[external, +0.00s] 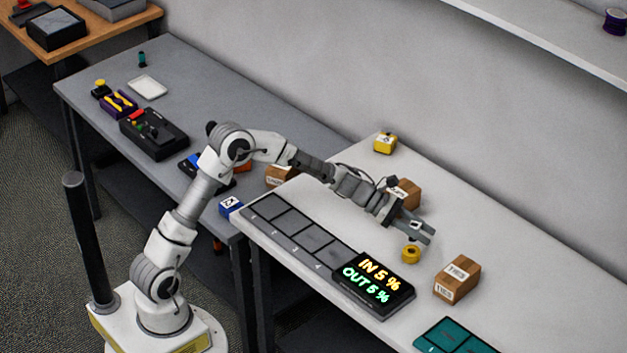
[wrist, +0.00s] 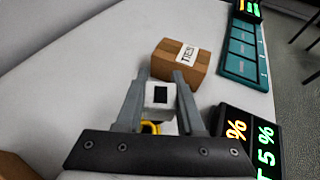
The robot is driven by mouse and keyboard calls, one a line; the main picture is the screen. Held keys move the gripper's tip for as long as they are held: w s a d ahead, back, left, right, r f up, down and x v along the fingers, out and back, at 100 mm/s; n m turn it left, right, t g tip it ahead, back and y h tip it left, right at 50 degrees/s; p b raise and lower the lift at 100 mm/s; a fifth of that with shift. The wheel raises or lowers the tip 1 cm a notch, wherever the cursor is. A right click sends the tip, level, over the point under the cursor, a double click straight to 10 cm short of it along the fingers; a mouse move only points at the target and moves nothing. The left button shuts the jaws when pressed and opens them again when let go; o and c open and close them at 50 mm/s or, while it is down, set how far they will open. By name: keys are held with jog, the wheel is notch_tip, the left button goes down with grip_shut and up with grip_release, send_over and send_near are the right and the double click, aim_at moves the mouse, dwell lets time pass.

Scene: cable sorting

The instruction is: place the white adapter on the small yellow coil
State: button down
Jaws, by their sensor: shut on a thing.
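The white adapter (wrist: 160,93), a small white block with a dark face, sits between the fingers of my gripper (wrist: 161,84) in the wrist view. My gripper is shut on it. In the external view my gripper (external: 427,234) hangs over the right table, and its fingers mostly hide the adapter. The small yellow coil (external: 411,254) lies on the table just below the fingers. In the wrist view the coil (wrist: 151,127) shows partly, behind the adapter and close to the gripper's palm. I cannot tell whether adapter and coil touch.
A brown TIES box (external: 457,279) stands right of the coil; another brown box (external: 408,194) is behind my wrist. A lit display (external: 374,284) and a grey numbered tray (external: 287,228) line the front edge. A teal tray (external: 455,336) lies further right. A yellow box (external: 385,143) stands at the back.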

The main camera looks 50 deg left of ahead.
jog(key=shift+w+a+f, duration=0.45)
jog(key=shift+w, duration=0.2)
jog(key=shift+f+b, duration=0.7)
jog(key=shift+f, duration=1.3)
jog(key=shift+f, duration=0.15)
jog(key=c, duration=0.5)
grip_release()
